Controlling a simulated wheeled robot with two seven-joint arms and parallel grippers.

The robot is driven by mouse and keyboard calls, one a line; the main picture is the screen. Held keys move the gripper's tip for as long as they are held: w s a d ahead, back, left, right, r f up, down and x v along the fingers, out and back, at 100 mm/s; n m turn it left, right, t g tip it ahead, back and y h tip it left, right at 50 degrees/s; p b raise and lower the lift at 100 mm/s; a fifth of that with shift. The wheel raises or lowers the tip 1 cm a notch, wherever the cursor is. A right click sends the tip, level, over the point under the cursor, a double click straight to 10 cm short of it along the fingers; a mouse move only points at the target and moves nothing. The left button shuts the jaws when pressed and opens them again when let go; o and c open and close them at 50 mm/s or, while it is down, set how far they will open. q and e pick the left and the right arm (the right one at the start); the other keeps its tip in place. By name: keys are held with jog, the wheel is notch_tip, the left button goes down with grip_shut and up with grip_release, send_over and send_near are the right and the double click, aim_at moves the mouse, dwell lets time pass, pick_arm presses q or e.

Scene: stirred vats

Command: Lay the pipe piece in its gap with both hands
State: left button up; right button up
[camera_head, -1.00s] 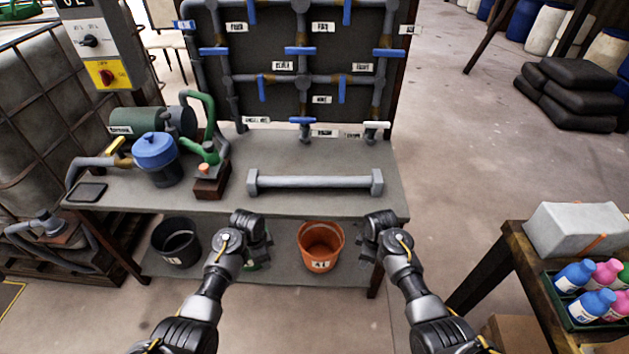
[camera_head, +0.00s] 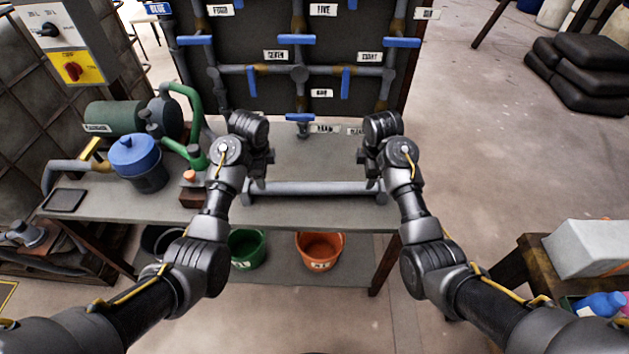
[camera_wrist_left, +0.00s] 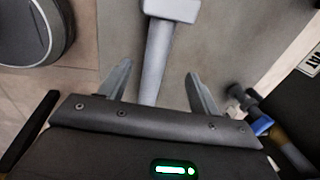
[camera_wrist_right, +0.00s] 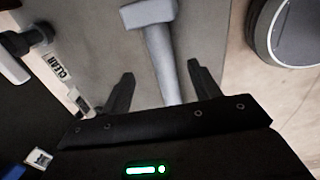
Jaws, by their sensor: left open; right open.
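The grey pipe piece (camera_head: 315,188) lies across the grey bench top, with a thicker collar at each end. My left gripper (camera_head: 258,176) is above its left end, and my right gripper (camera_head: 372,176) is above its right end. In the left wrist view the pipe piece (camera_wrist_left: 157,62) runs between the spread fingers of the left gripper (camera_wrist_left: 160,88). In the right wrist view the pipe piece (camera_wrist_right: 163,60) runs between the spread fingers of the right gripper (camera_wrist_right: 158,85). Both grippers are open. The gap for the piece cannot be made out.
A dark panel with grey pipes and blue-handled valves (camera_head: 295,39) stands behind the bench. A blue-lidded pot (camera_head: 138,158) and a green pump (camera_head: 112,118) stand on the bench's left. Green (camera_head: 248,250) and orange (camera_head: 320,250) buckets sit below.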

aim_at(363, 185)
jog(key=shift+s+a, duration=0.1)
jog(key=shift+a, duration=0.25)
pick_arm(q)
jog(key=f, duration=0.3)
jog(key=w+f, duration=0.1)
jog(key=f, duration=0.6)
jog(key=shift+w+a+f, duration=0.15)
jog(key=shift+w+a, duration=0.1)
jog(key=shift+w, duration=0.05)
pick_arm(e)
jog(key=f, duration=0.3)
jog(key=w+f, duration=0.1)
jog(key=f, duration=0.3)
jog(key=w+f, duration=0.1)
jog(key=f, duration=0.2)
jog(key=shift+d+f, duration=0.1)
jog(key=shift+f, duration=0.1)
pick_arm(q)
grip_shut()
pick_arm(e)
grip_shut()
